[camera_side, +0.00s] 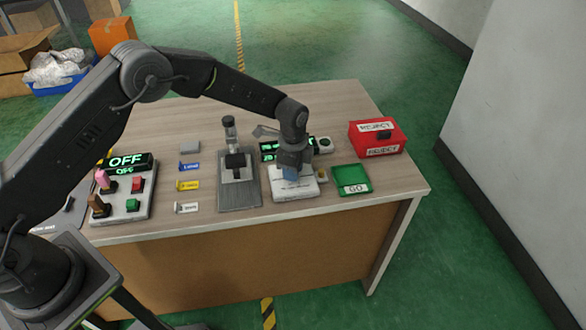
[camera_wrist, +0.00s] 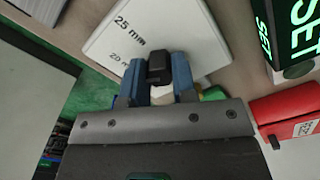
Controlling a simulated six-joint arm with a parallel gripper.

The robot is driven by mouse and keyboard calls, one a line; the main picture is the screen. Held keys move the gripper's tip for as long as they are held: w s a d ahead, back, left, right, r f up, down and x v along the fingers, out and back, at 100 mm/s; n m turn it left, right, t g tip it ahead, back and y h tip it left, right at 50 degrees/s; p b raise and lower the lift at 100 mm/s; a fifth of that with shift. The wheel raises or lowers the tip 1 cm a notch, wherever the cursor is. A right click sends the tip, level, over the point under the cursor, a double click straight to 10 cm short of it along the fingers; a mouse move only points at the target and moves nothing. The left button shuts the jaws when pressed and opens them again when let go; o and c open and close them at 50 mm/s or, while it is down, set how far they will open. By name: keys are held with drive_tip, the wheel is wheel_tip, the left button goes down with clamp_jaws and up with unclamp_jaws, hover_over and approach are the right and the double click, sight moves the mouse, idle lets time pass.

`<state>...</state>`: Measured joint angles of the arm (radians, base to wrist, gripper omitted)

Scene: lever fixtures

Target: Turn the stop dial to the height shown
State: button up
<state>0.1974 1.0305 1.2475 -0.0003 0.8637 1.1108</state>
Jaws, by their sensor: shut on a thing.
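The white block of the stop dial (camera_side: 297,190) stands right of centre on the table. In the wrist view this white block (camera_wrist: 180,32) bears the print "25 mm". My gripper (camera_side: 290,174) is down over it. In the wrist view the blue fingers of my gripper (camera_wrist: 159,80) are shut on a black dial knob (camera_wrist: 158,62) from both sides. The knob is hidden behind my gripper in the side view. A black display (camera_side: 271,151) with green text stands behind the dial; in the wrist view this display (camera_wrist: 292,30) reads "SET", with its number out of frame.
A lever fixture (camera_side: 240,192) stands just left of the dial. A green GO tray (camera_side: 350,172) and a red reject box (camera_side: 385,149) are at the right. Small labelled blocks (camera_side: 188,184) and a control panel (camera_side: 124,207) showing OFF lie at the left.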

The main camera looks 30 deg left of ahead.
idle(0.3)
drive_tip(key=o, duration=0.9)
drive_tip(key=shift+r, duration=6.95)
